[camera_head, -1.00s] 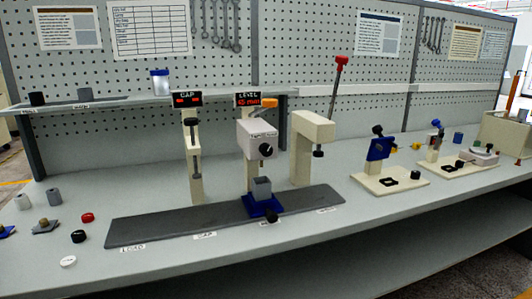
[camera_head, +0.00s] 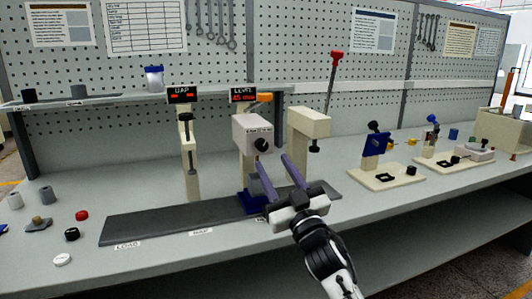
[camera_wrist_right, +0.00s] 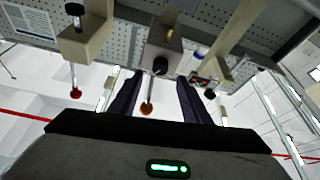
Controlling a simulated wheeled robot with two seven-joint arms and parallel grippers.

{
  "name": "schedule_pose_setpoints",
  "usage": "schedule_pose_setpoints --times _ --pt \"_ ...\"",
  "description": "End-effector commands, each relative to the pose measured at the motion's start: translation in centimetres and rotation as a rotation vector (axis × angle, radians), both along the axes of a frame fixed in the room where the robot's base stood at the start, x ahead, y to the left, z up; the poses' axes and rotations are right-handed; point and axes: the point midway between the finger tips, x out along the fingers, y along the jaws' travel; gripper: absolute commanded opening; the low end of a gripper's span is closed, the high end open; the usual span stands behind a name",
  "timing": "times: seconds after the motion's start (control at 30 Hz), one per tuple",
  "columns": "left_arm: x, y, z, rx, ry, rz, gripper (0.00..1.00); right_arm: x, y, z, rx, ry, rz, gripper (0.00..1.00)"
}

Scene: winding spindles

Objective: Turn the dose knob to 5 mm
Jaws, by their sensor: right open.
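The dose knob is likely the black knob (camera_head: 262,144) on the front of the pale box (camera_head: 245,128) at the LEVEL station; it also shows in the wrist view (camera_wrist_right: 160,66). A LEVEL display (camera_head: 243,95) above it has red digits too small to read surely. My right gripper (camera_head: 273,161) is open, its two dark fingers pointing toward the station, tips just below the knob in the head view. In the wrist view the fingers (camera_wrist_right: 157,82) are apart with nothing held between them. Whether they touch the knob cannot be told. My left gripper is not in view.
The GAP post (camera_head: 188,150) stands left, and a cream press (camera_head: 308,125) with a red-topped lever stands close right. A dark rail (camera_head: 150,226) runs below. The blue fixture (camera_head: 247,203) on it is partly hidden by my gripper. Caps lie at far left.

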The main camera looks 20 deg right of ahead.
Motion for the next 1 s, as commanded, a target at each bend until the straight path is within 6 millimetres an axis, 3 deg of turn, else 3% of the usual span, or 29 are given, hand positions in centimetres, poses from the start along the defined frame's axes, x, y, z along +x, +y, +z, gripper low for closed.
schedule_pose_setpoints --times 0.1,0.3,0.73,1.0 --pt "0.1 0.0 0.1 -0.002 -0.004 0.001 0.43 2.2 0.2 1.0 0.0 0.0 -0.001 0.43" --pt "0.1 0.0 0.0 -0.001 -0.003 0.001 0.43 4.7 0.5 1.9 -0.001 0.0 0.0 0.43" --pt "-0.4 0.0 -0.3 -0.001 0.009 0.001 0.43 5.6 0.6 2.2 0.0 0.002 0.0 0.43" --pt "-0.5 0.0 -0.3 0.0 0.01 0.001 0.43 5.6 0.6 2.2 -0.001 0.002 -0.001 0.02"
